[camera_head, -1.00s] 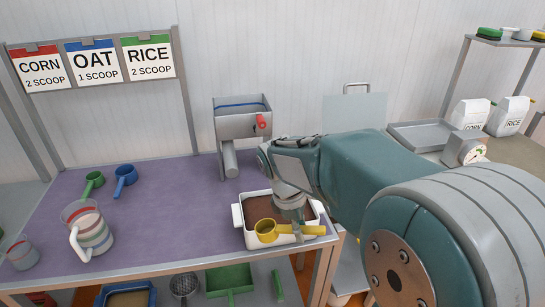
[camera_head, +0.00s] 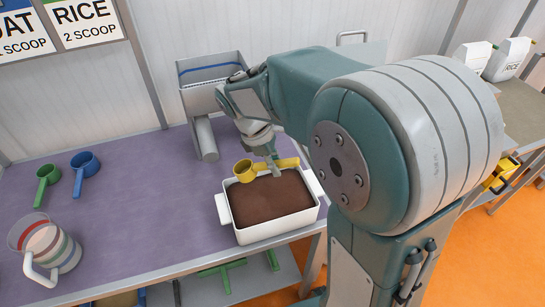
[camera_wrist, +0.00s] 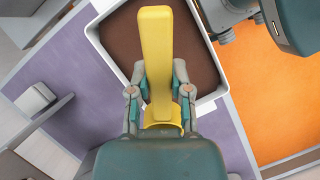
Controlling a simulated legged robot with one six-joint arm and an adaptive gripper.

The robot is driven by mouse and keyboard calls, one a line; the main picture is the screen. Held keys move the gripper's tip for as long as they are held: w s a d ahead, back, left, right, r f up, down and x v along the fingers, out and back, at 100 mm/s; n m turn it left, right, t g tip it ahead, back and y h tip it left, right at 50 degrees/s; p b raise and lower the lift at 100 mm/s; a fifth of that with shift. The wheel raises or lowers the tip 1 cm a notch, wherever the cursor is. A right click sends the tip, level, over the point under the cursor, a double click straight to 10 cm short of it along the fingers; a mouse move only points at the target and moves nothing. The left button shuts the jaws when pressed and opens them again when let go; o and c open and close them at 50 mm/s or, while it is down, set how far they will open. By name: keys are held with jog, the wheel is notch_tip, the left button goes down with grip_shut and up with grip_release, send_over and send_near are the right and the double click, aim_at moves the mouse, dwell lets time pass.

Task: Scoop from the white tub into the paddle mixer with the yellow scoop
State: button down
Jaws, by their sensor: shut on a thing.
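My gripper (camera_head: 270,164) is shut on the handle of the yellow scoop (camera_head: 245,171). The scoop is held above the back edge of the white tub (camera_head: 276,231), which is filled with brown material. In the wrist view the scoop handle (camera_wrist: 156,60) runs between my gripper's fingers (camera_wrist: 160,88), over the tub's brown contents. The scoop's cup is partly hidden there, and I cannot tell what is in it. The paddle mixer (camera_head: 202,88), a grey metal trough with a blue line inside and a chute, stands behind the tub, partly covered by my arm.
A green scoop (camera_head: 46,176) and a blue scoop (camera_head: 84,164) lie at the left of the purple table (camera_head: 140,200). A striped clear jug (camera_head: 48,247) stands at the front left. The table between the jug and the tub is clear.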

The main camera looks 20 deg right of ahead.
jog(key=shift+w+a+f, duration=0.1)
jog(key=shift+a+f, duration=0.1)
jog(key=shift+f, duration=2.25)
jog(key=shift+w+a+f, duration=0.1)
jog(key=shift+a+f, duration=0.1)
jog(key=shift+f, duration=2.25)
jog(key=shift+w+a+f, duration=0.35)
jog(key=shift+a+f, duration=0.3)
jog(key=shift+f, duration=0.05)
notch_tip(320, 180, up, 7)
jog(key=d+t+y, duration=0.1)
jog(key=t+y, duration=0.1)
jog(key=y, duration=0.1)
jog(key=shift+s, duration=0.35)
jog(key=shift+d, duration=0.1)
jog(key=shift+w+d, duration=0.1)
jog(key=shift+w, duration=0.05)
